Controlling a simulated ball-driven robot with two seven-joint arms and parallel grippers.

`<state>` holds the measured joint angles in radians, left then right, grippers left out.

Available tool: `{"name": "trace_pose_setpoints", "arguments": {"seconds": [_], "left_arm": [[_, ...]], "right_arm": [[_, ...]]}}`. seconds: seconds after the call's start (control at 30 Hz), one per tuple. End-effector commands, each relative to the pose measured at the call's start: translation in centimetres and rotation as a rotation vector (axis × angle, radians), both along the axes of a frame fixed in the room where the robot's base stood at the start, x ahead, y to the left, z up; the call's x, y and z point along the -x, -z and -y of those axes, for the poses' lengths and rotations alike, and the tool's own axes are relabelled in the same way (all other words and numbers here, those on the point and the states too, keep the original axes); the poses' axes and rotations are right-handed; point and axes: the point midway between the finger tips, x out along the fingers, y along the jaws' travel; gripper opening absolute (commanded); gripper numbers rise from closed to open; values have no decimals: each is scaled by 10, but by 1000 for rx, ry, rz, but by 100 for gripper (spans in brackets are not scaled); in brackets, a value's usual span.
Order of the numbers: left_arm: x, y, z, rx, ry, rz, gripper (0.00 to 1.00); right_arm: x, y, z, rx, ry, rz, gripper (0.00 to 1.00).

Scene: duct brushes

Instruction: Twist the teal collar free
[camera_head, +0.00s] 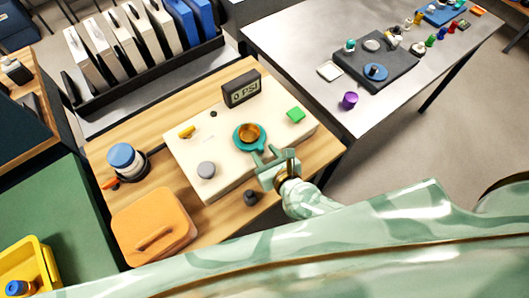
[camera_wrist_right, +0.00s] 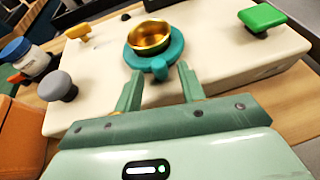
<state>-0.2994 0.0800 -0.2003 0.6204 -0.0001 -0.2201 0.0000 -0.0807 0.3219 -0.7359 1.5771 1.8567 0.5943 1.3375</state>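The teal collar (camera_head: 239,143) is a ring around a brass cup (camera_head: 249,132) on top of a cream box (camera_head: 225,160). In the right wrist view the teal collar (camera_wrist_right: 174,62) has a short tab pointing toward my gripper, and the brass cup (camera_wrist_right: 150,36) sits inside it. My right gripper (camera_head: 267,153) is at the near side of the collar. In the wrist view its fingers (camera_wrist_right: 160,73) are open, one on each side of the tab, with gaps visible. I cannot tell how far the tab reaches between them. My left gripper is not in view.
The box also carries a yellow lever (camera_head: 186,132), a grey knob (camera_head: 206,170), a green button (camera_head: 296,115) and a "0 PSI" display (camera_head: 241,90). A blue-capped jar (camera_head: 123,158) and orange case (camera_head: 153,226) stand left on the wooden bench (camera_head: 110,139).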

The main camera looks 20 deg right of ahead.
Motion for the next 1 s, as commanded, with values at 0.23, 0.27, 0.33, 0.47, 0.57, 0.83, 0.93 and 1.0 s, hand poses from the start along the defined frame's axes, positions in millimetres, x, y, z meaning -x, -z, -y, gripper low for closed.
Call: {"name": "trace_pose_setpoints", "arguments": {"seconds": [0.23, 0.27, 0.33, 0.47, 0.57, 0.83, 0.93, 1.0], "left_arm": [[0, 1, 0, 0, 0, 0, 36], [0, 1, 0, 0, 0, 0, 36], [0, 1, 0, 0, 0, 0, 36], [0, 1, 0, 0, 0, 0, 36], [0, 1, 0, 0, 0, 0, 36], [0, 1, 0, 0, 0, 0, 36], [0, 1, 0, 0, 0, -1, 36], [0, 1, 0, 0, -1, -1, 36]], "right_arm": [[-6, 2, -1, -1, 0, -1, 40], [-6, 2, -1, -1, 0, -1, 40], [-6, 2, -1, -1, 0, -1, 40], [-6, 2, -1, 0, 0, -1, 9], [-6, 2, -1, -1, 0, -1, 0], [-6, 2, 1, 0, -24, -1, 0], [-7, 2, 4, 1, -59, 0, 0], [-8, 3, 8, 3, -95, -1, 0]]}}
